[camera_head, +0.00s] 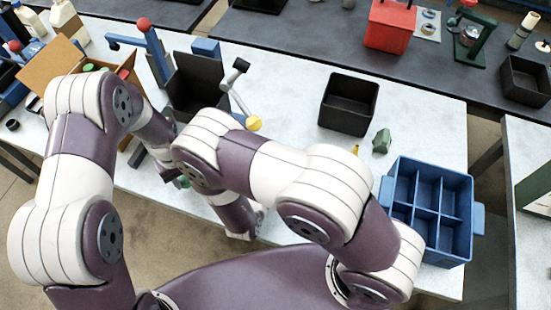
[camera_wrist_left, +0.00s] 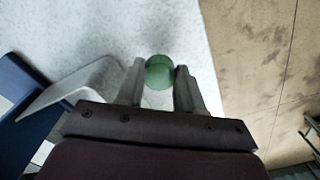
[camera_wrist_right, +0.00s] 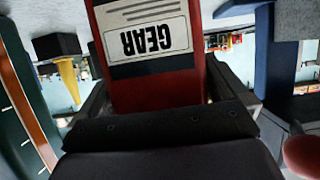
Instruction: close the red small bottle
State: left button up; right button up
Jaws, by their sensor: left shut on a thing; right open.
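In the left wrist view, my left gripper (camera_wrist_left: 160,72) is shut on a small round green cap-like piece (camera_wrist_left: 159,73), above the pale tabletop near its front edge. In the right wrist view, a red bottle (camera_wrist_right: 153,80) with a white label reading GEAR, upside down in the picture, stands between the fingers of my right gripper (camera_wrist_right: 155,88). That gripper is open; I cannot tell whether either finger touches the bottle. The bottle's top is out of view. In the head view my arms hide the bottle, and neither gripper's fingertips show clearly.
In the head view, a black open bin (camera_head: 348,104) and a blue divided crate (camera_head: 430,208) stand on the right of the pale table (camera_head: 290,70). A cardboard box (camera_head: 52,66) is at the left. A blue post with a red ball (camera_head: 144,24) rises near a black bin (camera_head: 197,85).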

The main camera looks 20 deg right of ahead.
pick_arm(q)
jog(key=shift+w+d+f, duration=0.15)
jog(key=shift+w+d, duration=0.05)
jog(key=shift+w, duration=0.15)
pick_arm(e)
jog(key=shift+w+d+f, duration=0.15)
jog(key=shift+w+d, duration=0.05)
jog(key=shift+w, duration=0.05)
pick_arm(q)
jog(key=shift+s+a+r, duration=0.25)
jog(key=shift+s+r, duration=0.05)
jog(key=shift+s, duration=0.35)
pick_arm(e)
jog(key=shift+v, duration=0.75)
jog(key=shift+d, duration=0.1)
jog(key=c, duration=0.4)
pick_arm(q)
jog(key=shift+w+d, duration=0.1)
jog(key=shift+w, duration=0.1)
pick_arm(e)
jog(key=shift+w+d+f, duration=0.1)
jog(key=shift+w, duration=0.05)
jog(key=c, duration=0.7)
